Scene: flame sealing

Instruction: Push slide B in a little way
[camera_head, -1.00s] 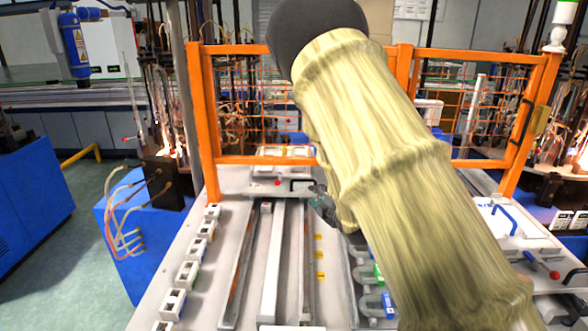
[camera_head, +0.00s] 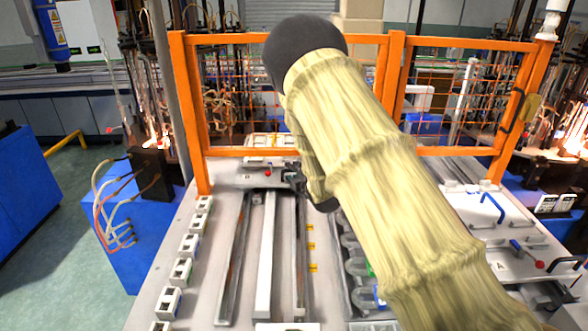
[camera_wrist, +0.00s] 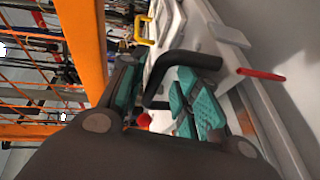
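Slide B (camera_head: 225,178) is a pale grey plate with a small letter mark and a red knob, at the far end of the rails below the orange fence. Its bent black handle shows in the wrist view (camera_wrist: 190,60). My gripper (camera_head: 296,180) is small and dark at the plate's right side in the head view. In the wrist view, my gripper's teal-padded fingers (camera_wrist: 160,100) are apart, with the handle reaching between them. Contact with the handle cannot be made out. My sleeved arm hides the plate's right end.
The orange mesh fence (camera_head: 290,152) stands just behind the slide. Long rails (camera_head: 266,255) run toward me, with a row of white blocks (camera_head: 180,272) at left. A second plate marked A (camera_head: 500,255), with blue and red handles, lies at right.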

